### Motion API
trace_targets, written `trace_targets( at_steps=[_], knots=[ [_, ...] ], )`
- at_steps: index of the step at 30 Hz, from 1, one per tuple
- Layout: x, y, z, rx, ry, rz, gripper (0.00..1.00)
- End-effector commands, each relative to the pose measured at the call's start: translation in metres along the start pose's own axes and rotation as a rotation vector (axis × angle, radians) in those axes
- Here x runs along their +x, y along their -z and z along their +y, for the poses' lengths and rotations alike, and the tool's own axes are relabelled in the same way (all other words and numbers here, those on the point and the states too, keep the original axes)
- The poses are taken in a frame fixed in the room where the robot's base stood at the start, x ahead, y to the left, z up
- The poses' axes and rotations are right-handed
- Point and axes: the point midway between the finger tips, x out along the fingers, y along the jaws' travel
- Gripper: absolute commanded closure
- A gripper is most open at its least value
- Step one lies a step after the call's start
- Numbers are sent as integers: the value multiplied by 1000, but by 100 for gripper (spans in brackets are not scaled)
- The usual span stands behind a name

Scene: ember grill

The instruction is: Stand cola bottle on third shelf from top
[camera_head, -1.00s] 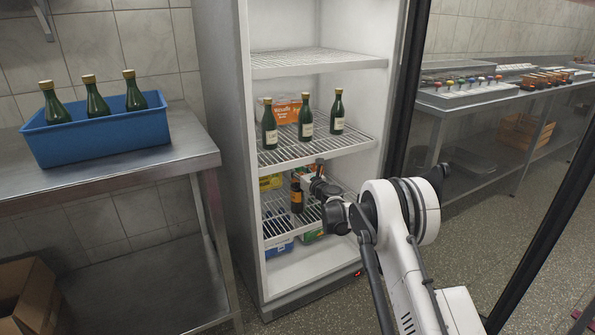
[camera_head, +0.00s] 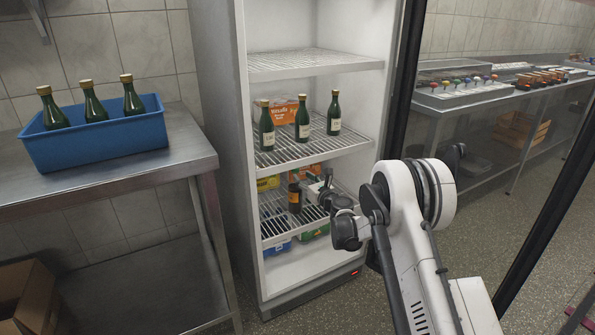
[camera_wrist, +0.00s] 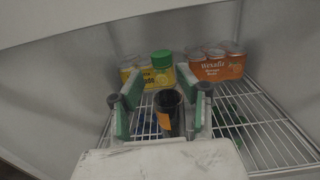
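The cola bottle (camera_head: 294,195), dark with an orange label, appears upright at the third shelf (camera_head: 272,236) from the top in the tall white fridge. My gripper (camera_wrist: 165,112) is open, with its green-padded fingers to the left and right of the bottle. In the wrist view the dark bottle top (camera_wrist: 168,98) shows between the fingers, with gaps visible on both sides. In the head view my gripper (camera_head: 318,188) is at the right of the bottle and hides part of the shelf. The bottle's base contact is hard to make out.
Three green bottles (camera_head: 302,118) stand on the second shelf; the top shelf (camera_head: 300,64) is empty. A blue crate (camera_head: 95,145) with three bottles sits on the left table.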

Motion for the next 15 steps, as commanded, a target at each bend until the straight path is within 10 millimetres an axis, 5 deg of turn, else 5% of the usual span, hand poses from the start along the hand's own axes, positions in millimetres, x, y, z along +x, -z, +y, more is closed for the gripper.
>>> trace_targets(
  at_steps=[6,15],
  knots=[
    [-35,-1,-1,0,1,0,65],
    [-50,0,0,0,0,0,65]
  ],
)
